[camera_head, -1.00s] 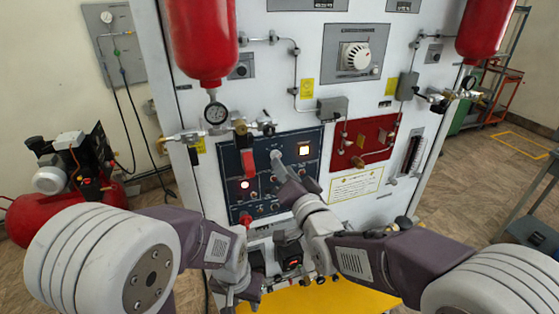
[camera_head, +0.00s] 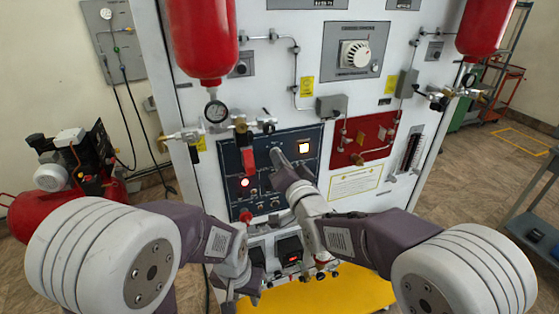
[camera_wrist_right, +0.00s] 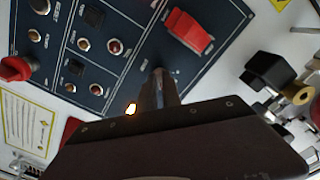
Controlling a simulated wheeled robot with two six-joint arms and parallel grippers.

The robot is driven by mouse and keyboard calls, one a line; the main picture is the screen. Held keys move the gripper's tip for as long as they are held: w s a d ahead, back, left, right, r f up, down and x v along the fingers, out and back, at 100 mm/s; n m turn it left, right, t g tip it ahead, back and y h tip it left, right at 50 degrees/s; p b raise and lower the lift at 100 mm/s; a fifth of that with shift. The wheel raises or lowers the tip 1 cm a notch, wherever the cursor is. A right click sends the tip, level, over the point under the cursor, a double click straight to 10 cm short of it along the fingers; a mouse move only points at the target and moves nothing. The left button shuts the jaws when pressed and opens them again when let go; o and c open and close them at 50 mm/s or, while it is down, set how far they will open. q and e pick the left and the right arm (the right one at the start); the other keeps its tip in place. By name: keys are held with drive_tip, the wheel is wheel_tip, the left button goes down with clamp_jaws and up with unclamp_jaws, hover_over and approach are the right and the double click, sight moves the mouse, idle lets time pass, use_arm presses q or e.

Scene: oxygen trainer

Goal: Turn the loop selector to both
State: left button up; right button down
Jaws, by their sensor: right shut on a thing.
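The loop selector (camera_head: 276,154) appears to be the grey handle on the upper middle of the dark blue panel (camera_head: 230,190). My right gripper (camera_head: 280,167) is at this handle and shut on it. In the right wrist view its fingers (camera_wrist_right: 160,90) reach the panel at the handle, and the dark gripper body fills the lower part. The fingers hide most of the handle, and its setting cannot be read. My left gripper (camera_head: 228,292) hangs low in front of the cabinet, away from the panel; its fingers are not clear.
A red switch guard (camera_head: 247,160) sits left of the handle, and a lit button (camera_head: 304,147) to its right. A red knob (camera_head: 245,217) is lower on the panel. A red valve plate (camera_head: 365,138) is to the right. A yellow platform (camera_head: 330,296) lies below.

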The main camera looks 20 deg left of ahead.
drive_tip(key=shift+n+b, duration=2.3)
drive_tip(key=shift+n, duration=1.9)
drive_tip(key=c, duration=1.5)
unclamp_jaws()
drive_tip(key=shift+d, duration=0.1)
drive_tip(key=b+v, duration=0.1)
drive_tip(key=v, duration=0.8)
